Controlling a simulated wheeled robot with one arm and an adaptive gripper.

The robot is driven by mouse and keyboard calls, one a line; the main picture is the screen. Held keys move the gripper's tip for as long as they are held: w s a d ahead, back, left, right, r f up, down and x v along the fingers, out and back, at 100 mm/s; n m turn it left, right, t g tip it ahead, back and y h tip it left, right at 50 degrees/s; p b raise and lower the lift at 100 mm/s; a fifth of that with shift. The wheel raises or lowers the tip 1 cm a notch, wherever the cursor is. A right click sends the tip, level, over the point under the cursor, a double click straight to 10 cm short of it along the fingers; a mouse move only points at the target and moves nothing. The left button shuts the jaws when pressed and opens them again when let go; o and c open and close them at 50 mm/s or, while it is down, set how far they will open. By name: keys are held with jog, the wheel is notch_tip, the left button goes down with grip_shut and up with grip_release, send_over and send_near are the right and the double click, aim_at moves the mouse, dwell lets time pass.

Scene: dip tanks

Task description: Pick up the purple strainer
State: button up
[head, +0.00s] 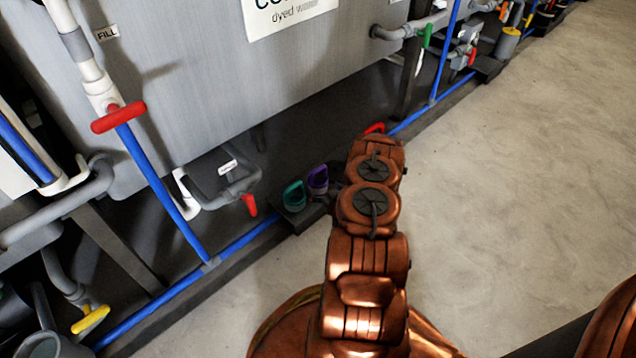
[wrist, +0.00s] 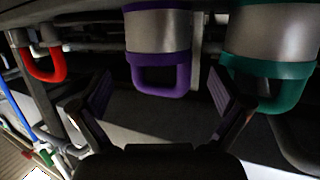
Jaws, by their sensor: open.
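The purple strainer (head: 317,180) sits low by the tank's foot in the head view, between a teal one and my copper-coloured arm. In the wrist view the purple strainer (wrist: 160,75) shows a metal body with purple bands and a purple loop handle. My gripper (wrist: 162,100) is open, its two dark fingers spread to either side of the purple handle's line. Nothing is held between them. I cannot tell how much depth separates the fingers from the handle. My arm hides the gripper in the head view.
A teal strainer (wrist: 268,88) is close at the right in the wrist view, near my right finger. A red handle (wrist: 42,66) is at the left. Blue pipe (head: 245,240) runs along the floor below the grey tank (head: 220,80). Open concrete floor (head: 500,180) lies to the right.

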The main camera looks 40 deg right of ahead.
aim_at(315, 176)
jog(key=shift+f+b+x, duration=0.2)
jog(key=shift+b+x, duration=1.6)
jog(key=shift+x, duration=1.7)
jog(key=shift+s, duration=0.1)
jog(key=c, duration=0.9)
